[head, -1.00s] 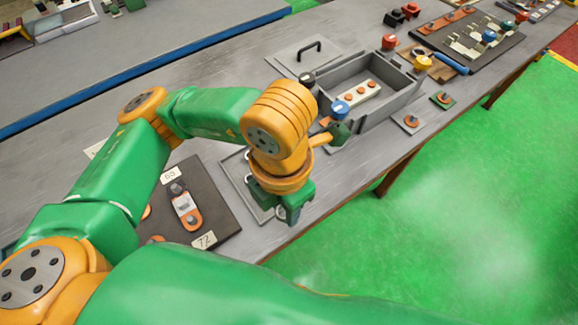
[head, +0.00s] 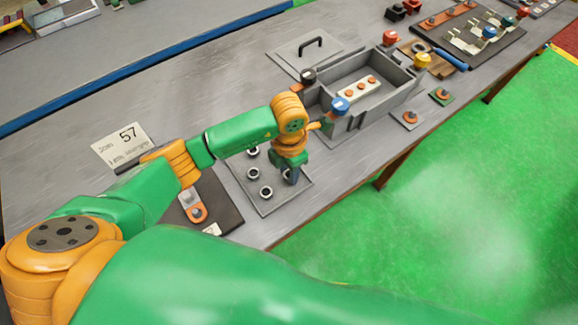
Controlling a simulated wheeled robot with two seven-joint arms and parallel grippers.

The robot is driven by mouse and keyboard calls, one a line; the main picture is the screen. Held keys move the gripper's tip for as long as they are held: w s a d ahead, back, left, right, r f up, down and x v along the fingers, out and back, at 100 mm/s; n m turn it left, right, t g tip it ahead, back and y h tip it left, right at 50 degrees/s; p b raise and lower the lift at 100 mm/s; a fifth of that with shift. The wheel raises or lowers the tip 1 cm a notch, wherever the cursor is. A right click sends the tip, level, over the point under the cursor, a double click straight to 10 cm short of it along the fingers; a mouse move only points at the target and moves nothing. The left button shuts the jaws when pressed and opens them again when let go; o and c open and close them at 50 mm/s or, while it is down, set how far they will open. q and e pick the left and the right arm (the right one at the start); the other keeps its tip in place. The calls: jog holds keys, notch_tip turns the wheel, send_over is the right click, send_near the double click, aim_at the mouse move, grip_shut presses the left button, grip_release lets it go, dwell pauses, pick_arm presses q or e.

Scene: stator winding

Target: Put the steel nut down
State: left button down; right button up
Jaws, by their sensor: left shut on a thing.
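My left gripper (head: 290,178) points down over the right part of a flat grey tray (head: 268,207). It is shut on a steel nut (head: 290,177), which shows only in part between the fingers, low over the tray. I cannot tell whether the nut touches the tray. Several other steel nuts stand on the tray to the left of the gripper, one at the front (head: 266,193), one in the middle (head: 253,173) and one at the back (head: 252,151). My right gripper is not in view.
A grey open box (head: 400,98) with a white terminal strip (head: 358,97) stands right of the tray. A dark mat (head: 228,212) lies left of it, with a card marked 57 (head: 121,144) behind. A lid with a black handle (head: 310,46) lies at the back.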

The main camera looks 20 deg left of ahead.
pick_arm(q)
jog(key=shift+f, duration=0.2)
jog(key=c, duration=0.5)
grip_release()
jog(key=shift+c, duration=0.2)
jog(key=shift+r, duration=0.1)
jog(key=shift+r, duration=0.35)
jog(key=shift+w+d+r, duration=0.1)
jog(key=shift+r, duration=0.25)
notch_tip(320, 180, up, 11)
jog(key=b, duration=0.1)
